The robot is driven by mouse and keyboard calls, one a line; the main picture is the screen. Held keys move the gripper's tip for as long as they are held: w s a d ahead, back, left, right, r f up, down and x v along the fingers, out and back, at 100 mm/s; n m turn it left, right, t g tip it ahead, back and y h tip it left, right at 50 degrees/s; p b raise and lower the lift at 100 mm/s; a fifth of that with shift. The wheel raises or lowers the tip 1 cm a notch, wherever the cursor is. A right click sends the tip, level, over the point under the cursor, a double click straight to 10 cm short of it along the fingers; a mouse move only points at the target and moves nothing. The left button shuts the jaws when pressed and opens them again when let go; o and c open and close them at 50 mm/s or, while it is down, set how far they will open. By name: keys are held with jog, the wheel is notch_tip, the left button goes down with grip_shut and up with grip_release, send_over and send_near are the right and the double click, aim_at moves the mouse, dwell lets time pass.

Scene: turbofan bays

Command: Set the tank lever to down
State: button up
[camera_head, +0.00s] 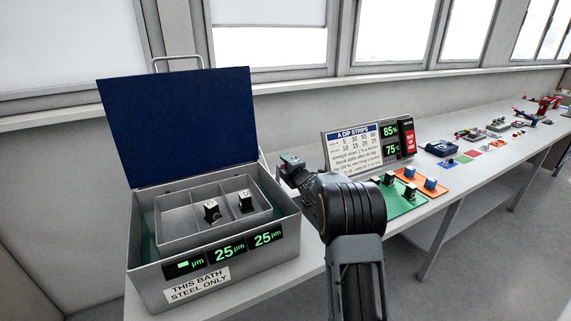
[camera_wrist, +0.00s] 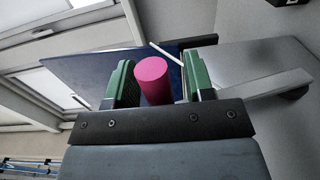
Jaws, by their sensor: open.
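The tank (camera_head: 150,285) is a grey metal box with a dark blue lid (camera_head: 185,125) standing open and a sign reading "THIS BATH STEEL ONLY". My gripper (camera_head: 289,160) is just right of the tank, partly hidden by my own wrist. In the wrist view my gripper (camera_wrist: 160,85) has its green-padded fingers apart. A pink cylindrical knob (camera_wrist: 153,80) shows between them, apparently the lever's end. Whether the pads touch it is unclear. The blue lid (camera_wrist: 85,68) lies behind. The lever's shaft and its position cannot be made out clearly.
Compartments in the tank hold two small dark-and-metal parts (camera_head: 211,210). A sign panel (camera_head: 358,150) stands behind my arm, with green (camera_head: 402,203) and orange (camera_head: 425,176) mats beside it. More items line the long bench at right; the floor in front is clear.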

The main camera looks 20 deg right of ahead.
jog(key=shift+w, duration=0.1)
jog(key=shift+c, duration=0.3)
grip_shut()
